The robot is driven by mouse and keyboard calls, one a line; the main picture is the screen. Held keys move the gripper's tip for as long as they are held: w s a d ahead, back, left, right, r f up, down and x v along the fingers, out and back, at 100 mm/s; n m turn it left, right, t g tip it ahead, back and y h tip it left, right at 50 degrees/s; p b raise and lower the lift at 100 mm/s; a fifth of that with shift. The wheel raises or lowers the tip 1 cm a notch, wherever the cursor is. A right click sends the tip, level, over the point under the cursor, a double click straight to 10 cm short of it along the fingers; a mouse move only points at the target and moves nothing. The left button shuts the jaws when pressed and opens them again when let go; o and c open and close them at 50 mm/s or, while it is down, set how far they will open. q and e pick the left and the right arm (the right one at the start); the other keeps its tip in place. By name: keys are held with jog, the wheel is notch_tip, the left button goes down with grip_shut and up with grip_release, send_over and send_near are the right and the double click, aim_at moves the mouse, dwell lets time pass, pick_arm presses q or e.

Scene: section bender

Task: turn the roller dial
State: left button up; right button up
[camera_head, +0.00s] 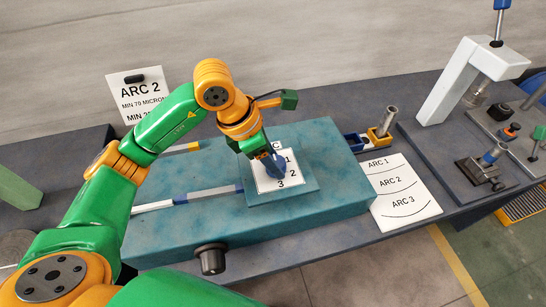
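The roller dial's white plate (266,184) carries the marks 1, 2 and 3 and sits on a raised square on top of the teal machine (335,180). A blue dial knob (278,168) stands on the plate, with its lower end near the marks 2 and 3. My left gripper (267,155) reaches down over the knob from the upper left and covers part of it and of the plate. The fingers overlap the knob in this view, so I cannot tell whether they are closed on it. My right gripper is out of view.
An ARC 2 card (137,94) stands behind on the left. A sheet with ARC 1, ARC 2 and ARC 3 curves (404,190) lies right of the machine. A black knob (211,258) projects from its front. Blue and yellow bins (380,140) and a white press (462,85) stand further right.

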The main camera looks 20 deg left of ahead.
pick_arm(q)
grip_shut()
